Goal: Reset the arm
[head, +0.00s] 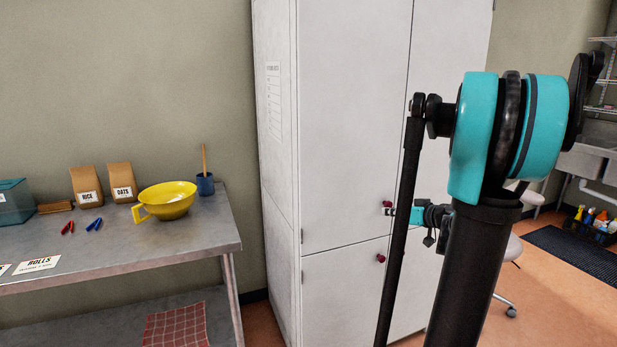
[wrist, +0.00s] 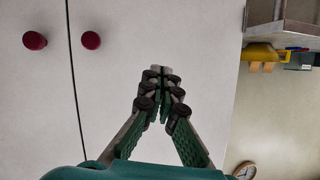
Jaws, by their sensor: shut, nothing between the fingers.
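My gripper (wrist: 160,70) shows in the wrist view with its green-padded fingers together and nothing between them. It points toward the front of the tall white cabinet (wrist: 210,40); I cannot tell the exact gap. In the head view, part of my gripper shows beside my upright arm link, near the cabinet's upper red knob (head: 387,205). The lower red knob (head: 381,258) is below it. In the wrist view, two red knobs (wrist: 35,40) and (wrist: 90,40) lie to the left of the fingers, apart from them. Both cabinet doors look closed.
A metal table (head: 120,265) at left holds a yellow bowl (head: 168,200), rice (head: 87,186) and oats (head: 121,182) bags, and a blue cup (head: 205,184). A stool (head: 514,248), dark mat (head: 575,255) and sink counter (head: 590,160) are at right. Orange floor between is open.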

